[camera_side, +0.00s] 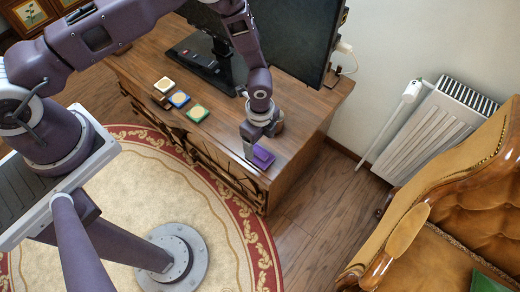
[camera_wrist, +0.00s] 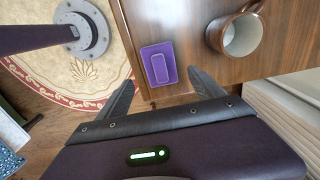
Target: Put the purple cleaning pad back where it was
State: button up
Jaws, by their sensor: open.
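The purple cleaning pad (camera_side: 263,157) lies on the wooden cabinet top near its front right corner. In the wrist view the pad (camera_wrist: 160,64) is a flat purple rectangle with a raised oblong grip, close to the cabinet's edge. My gripper (camera_side: 250,146) is just above and beside the pad in the side view. In the wrist view the fingers of my gripper (camera_wrist: 162,88) are spread apart and empty, with the pad ahead of the gap between them. I cannot tell whether a finger touches the pad.
A brown mug (camera_wrist: 242,34) stands right of the pad in the wrist view. A yellow pad (camera_side: 163,86), a blue-edged pad (camera_side: 179,99) and a green-edged pad (camera_side: 197,112) lie left on the cabinet (camera_side: 215,135). A television (camera_side: 295,38) stands behind. Cabinet top between green pad and gripper is clear.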

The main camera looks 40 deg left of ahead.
notch_tip(320, 180, up, 6)
notch_tip(320, 180, up, 14)
jog(key=n+t, duration=0.2)
jog(key=n, duration=0.1)
send_over(260, 153)
jog(key=w+a, duration=0.3)
jog(key=a, duration=0.1)
jog(key=s+a+r+n+y, duration=0.1)
jog(key=s+a+r+n, duration=0.1)
jog(key=r, duration=0.5)
jog(key=s+a+r+n, duration=0.2)
jog(key=a+r+n, duration=0.1)
jog(key=r, duration=0.4)
jog(key=s+a+r+n+t, duration=0.1)
jog(key=s+r+n, duration=0.2)
jog(key=s, duration=0.3)
jog(key=s+a+r+n+t, duration=0.1)
jog(key=s+r+n, duration=0.2)
jog(key=s+r, duration=0.2)
jog(key=s+a+r+n+t+h, duration=0.1)
jog(key=s+r+n, duration=0.3)
jog(key=s, duration=0.5)
jog(key=shift+s+t, duration=0.25)
jog(key=shift+t, duration=0.05)
